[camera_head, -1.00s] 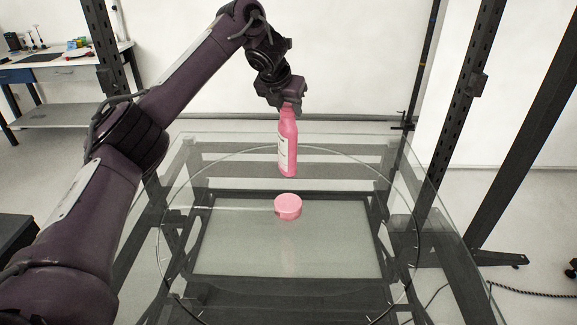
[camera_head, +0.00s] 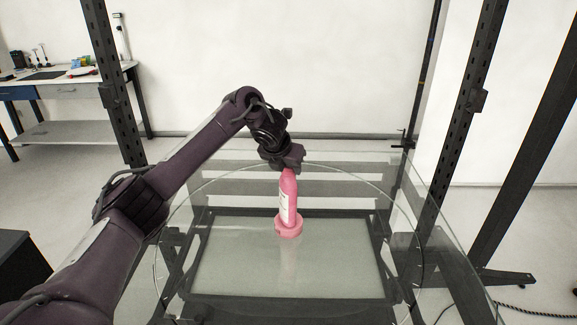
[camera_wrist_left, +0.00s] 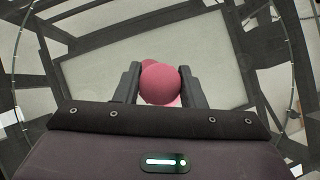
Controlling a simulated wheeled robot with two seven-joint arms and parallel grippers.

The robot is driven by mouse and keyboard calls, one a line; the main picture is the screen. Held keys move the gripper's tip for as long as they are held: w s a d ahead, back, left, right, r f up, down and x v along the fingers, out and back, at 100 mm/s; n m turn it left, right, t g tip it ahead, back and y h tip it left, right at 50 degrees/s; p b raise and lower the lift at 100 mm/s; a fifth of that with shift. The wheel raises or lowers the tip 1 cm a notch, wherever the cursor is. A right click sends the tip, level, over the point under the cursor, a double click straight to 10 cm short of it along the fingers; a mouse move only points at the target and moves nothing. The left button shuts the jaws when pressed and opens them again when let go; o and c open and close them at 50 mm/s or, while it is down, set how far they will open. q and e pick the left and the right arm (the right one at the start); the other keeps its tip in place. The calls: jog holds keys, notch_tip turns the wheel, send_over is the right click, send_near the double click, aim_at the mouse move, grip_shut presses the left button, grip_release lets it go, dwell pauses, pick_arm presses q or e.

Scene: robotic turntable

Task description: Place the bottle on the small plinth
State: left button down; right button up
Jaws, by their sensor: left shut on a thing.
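The pink bottle (camera_head: 288,200) with a white label stands upright over the small round pink plinth (camera_head: 289,232) on the glass turntable. Its lower end overlaps the plinth in the head view; I cannot tell whether it touches the top. My left gripper (camera_head: 289,168) is shut on the upper end of the bottle. In the left wrist view the bottle's round top (camera_wrist_left: 161,83) sits between the two dark fingers of my left gripper (camera_wrist_left: 158,85), and a pink part of the plinth shows behind it. My right gripper is not in view.
The round glass turntable (camera_head: 215,262) is otherwise clear around the plinth. Dark upright posts (camera_head: 468,120) stand to the right and at the left. A workbench (camera_head: 70,78) with small items is at the far left.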

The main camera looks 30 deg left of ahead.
pick_arm(q)
jog(key=c, duration=0.9)
grip_release()
jog(key=shift+r, duration=0.1)
jog(key=shift+s+r, duration=0.2)
jog(key=shift+r, duration=0.05)
jog(key=p+v, duration=0.3)
jog(key=v, duration=0.8)
jog(key=shift+s+r, duration=0.1)
